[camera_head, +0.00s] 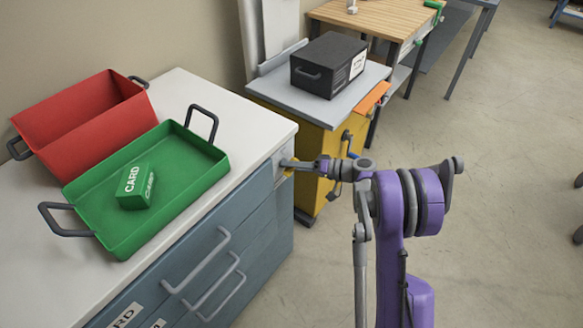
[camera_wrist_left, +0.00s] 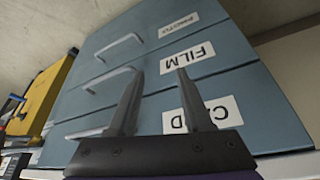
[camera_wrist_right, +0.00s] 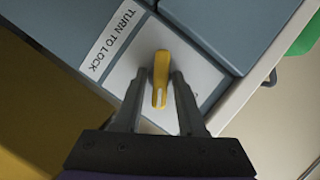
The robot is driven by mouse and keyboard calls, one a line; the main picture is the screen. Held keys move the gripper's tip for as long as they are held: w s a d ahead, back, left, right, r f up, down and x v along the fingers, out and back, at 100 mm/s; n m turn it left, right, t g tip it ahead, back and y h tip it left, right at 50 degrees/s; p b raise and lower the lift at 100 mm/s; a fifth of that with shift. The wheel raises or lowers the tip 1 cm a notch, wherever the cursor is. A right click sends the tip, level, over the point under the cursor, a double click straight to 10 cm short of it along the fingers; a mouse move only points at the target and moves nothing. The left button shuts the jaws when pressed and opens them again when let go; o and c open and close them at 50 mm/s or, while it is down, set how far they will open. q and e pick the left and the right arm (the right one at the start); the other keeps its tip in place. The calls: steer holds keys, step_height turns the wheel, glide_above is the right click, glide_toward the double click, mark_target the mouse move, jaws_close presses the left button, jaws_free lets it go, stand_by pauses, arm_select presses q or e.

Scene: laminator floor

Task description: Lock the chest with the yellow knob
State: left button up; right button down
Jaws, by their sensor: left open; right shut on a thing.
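The chest (camera_head: 262,235) is blue-grey with drawers and a white top, at the left of the head view. Its drawers, with labels such as FILM, show in the left wrist view (camera_wrist_left: 215,75). The yellow knob (camera_wrist_right: 160,75) sits on a white plate beside a label reading TURN TO LOCK. In the head view the knob (camera_head: 287,172) is mostly hidden by my right gripper (camera_head: 292,163). My right gripper (camera_wrist_right: 155,95) is shut on the knob, with its fingers on either side. My left gripper (camera_wrist_left: 158,90) is open and empty in front of the drawer fronts.
A green tray (camera_head: 205,180) holding a green CARD box (camera_head: 137,187) and a red bin (camera_head: 85,110) stand on the chest top. A yellow cabinet (camera_head: 318,140) with a black box (camera_head: 328,65) on it stands beyond the chest.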

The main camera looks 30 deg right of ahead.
steer(key=m+y+b, duration=0.1)
steer(key=m, duration=0.1)
steer(key=shift+f+m, duration=0.2)
steer(key=shift+m, duration=0.2)
steer(key=shift+m+t+y+b, duration=0.6)
steer(key=shift+m+y+b, duration=0.15)
steer(key=shift+m, duration=0.55)
steer(key=c, duration=0.8)
jaws_free()
steer(key=shift+d, duration=0.1)
steer(key=v, duration=1)
steer(key=shift+s+d+p, duration=0.25)
steer(key=shift+s+p, duration=0.05)
steer(key=shift+p, duration=0.05)
steer(key=shift+r, duration=0.1)
